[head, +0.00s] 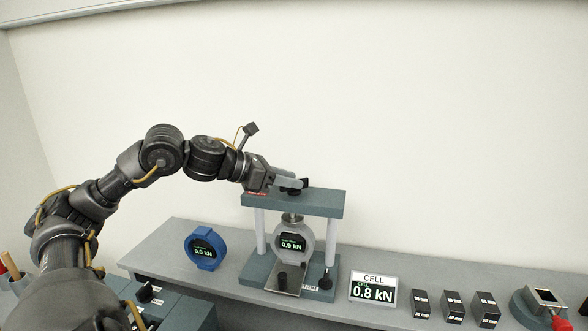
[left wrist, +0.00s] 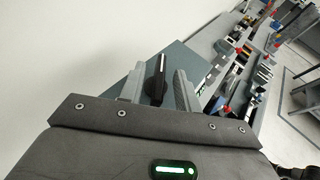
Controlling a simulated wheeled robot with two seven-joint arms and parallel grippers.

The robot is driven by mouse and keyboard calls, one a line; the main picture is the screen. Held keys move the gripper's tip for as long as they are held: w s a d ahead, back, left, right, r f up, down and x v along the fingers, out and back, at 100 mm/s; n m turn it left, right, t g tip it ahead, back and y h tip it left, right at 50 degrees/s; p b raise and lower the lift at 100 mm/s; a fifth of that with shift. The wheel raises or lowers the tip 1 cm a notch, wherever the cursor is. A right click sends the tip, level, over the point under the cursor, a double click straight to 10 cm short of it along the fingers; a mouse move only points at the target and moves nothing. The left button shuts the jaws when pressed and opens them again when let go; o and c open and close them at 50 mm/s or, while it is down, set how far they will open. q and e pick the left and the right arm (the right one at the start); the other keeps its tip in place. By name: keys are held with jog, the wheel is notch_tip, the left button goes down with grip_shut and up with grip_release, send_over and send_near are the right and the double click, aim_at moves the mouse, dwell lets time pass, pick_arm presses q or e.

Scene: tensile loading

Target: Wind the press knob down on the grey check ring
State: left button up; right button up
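The press (head: 293,204) has a teal crosshead on two pale posts. The grey check ring (head: 307,243) stands upright in it, under the screw; its small readout looks like 0.9 kN. The black press knob (head: 303,184) is on top of the crosshead. My left gripper (head: 290,183) reaches it from the left. In the left wrist view, the knob (left wrist: 156,78) with its white line lies between the two grey fingers (left wrist: 158,88), which look open, with a narrow gap at the right finger. The CELL display (head: 373,292) reads 0.8 kN. My right gripper is not in view.
A blue ring (head: 205,249) with its own readout stands on the bench (head: 165,262) left of the press. Several black blocks (head: 452,305) and a device with a red part (head: 541,305) are to the right. A black knob (head: 326,280) stands at the press's front right.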

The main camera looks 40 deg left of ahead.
pick_arm(q)
jog(key=shift+p+x, duration=0.55)
jog(key=shift+x, duration=0.45)
jog(key=shift+s, duration=0.1)
grip_shut()
